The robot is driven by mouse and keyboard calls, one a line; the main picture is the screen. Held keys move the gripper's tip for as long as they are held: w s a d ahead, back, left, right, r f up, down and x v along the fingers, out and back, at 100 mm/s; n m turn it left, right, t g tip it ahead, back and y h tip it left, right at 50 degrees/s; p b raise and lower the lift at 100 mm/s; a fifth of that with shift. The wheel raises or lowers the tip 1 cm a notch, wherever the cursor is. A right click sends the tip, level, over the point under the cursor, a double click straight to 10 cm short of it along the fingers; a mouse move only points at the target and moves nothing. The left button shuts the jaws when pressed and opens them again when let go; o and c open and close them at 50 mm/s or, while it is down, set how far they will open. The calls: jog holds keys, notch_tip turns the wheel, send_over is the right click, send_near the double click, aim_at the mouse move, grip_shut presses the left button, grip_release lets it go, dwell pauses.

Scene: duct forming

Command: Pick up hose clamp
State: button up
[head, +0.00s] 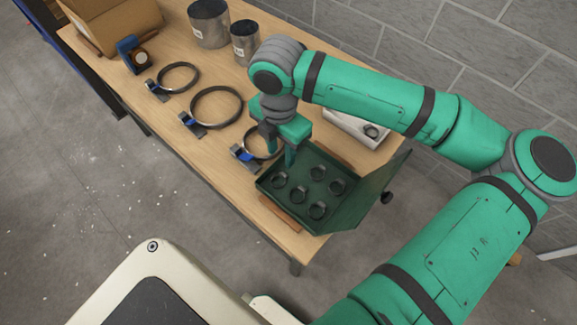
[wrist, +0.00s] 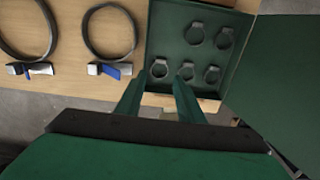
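Several small dark ring-shaped hose clamps lie in an open green case (head: 268,187); one is the near-left clamp (head: 279,179), which also shows in the wrist view (wrist: 160,68). Another clamp (wrist: 186,71) lies just right of it, with others (wrist: 195,33) behind. My gripper (head: 281,160) points down above the case's left end. In the wrist view its two fingers (wrist: 159,84) are apart with nothing held between them. The near-left clamp appears just beyond the gap between the fingertips; their height above it is hard to tell.
The case's raised lid (head: 368,192) stands on its right. Large ring clamps with blue parts (head: 216,107) lie left on the wooden table (head: 165,118). Metal cylinders (head: 209,24), a cardboard box (head: 112,22) and a blue tape-like tool (head: 131,54) stand farther back. A block wall is behind.

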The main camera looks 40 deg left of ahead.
send_over(283, 175)
notch_tip(283, 175, down, 4)
jog(key=shift+w+a+f, duration=0.1)
jog(key=shift+f, duration=3.25)
jog(key=c, duration=0.6)
